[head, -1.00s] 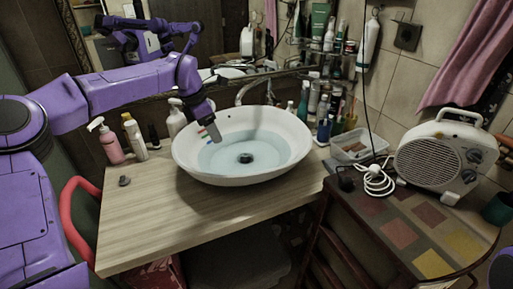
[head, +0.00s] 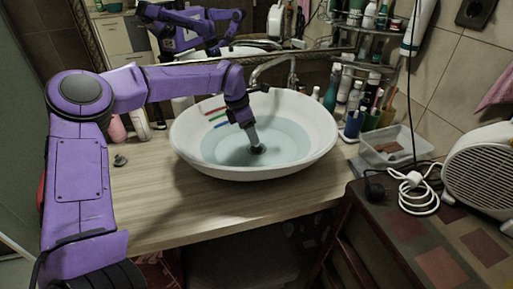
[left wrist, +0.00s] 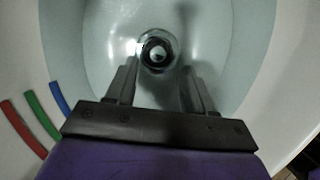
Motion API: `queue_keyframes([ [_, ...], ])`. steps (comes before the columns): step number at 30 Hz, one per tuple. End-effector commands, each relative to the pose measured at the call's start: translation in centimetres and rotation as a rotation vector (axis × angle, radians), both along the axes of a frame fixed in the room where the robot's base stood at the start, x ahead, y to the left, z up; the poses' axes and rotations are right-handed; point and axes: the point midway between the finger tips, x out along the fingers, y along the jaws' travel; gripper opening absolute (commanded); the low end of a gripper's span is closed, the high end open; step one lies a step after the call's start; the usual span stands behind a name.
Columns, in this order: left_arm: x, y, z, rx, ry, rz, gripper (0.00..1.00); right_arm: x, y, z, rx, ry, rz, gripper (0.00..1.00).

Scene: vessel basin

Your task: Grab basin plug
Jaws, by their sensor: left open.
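The basin plug (head: 258,149) is a small dark round piece at the bottom of the white basin (head: 320,140), under shallow bluish water. In the left wrist view the plug (left wrist: 157,50) shows as a dark disc with a bright ring, just beyond the fingertips. My left gripper (head: 253,142) reaches down into the basin with its fingertips right at the plug in the head view. In the left wrist view my left gripper (left wrist: 158,70) is open, one finger to each side of the plug's line and nothing between them. I cannot tell if it touches the plug. My right gripper is out of view.
The basin stands on a wooden counter (head: 150,205). A small grey object (head: 120,160) lies on the counter. Bottles stand left and behind, with a tap (head: 262,70) at the back. A clear tray (head: 392,145), white cable (head: 418,195) and heater (head: 485,170) are at the right.

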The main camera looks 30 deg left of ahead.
Motion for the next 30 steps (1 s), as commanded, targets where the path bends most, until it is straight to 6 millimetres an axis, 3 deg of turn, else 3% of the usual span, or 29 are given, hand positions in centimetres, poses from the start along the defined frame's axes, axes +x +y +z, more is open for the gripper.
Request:
queue_keyframes([
  [3, 0.8, -0.3, -1.8, 0.003, 0.007, -0.001, 0.53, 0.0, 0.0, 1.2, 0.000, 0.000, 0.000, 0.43],
  [7, 1.2, -0.5, -3.8, 0.002, 0.003, 0.002, 0.53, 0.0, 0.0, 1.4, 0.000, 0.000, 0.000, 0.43],
  [14, 1.3, -0.6, -4.2, 0.001, -0.001, 0.003, 0.53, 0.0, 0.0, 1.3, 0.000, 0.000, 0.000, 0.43],
  [15, 1.3, -0.6, -4.2, 0.001, -0.001, 0.003, 0.50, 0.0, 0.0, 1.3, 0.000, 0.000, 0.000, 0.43],
  [20, 1.3, -0.6, -4.2, 0.001, -0.001, 0.003, 0.00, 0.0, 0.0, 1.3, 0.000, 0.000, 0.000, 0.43],
  [30, 1.3, -0.6, -3.8, 0.001, -0.001, 0.003, 0.00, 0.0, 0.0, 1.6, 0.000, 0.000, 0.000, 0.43],
])
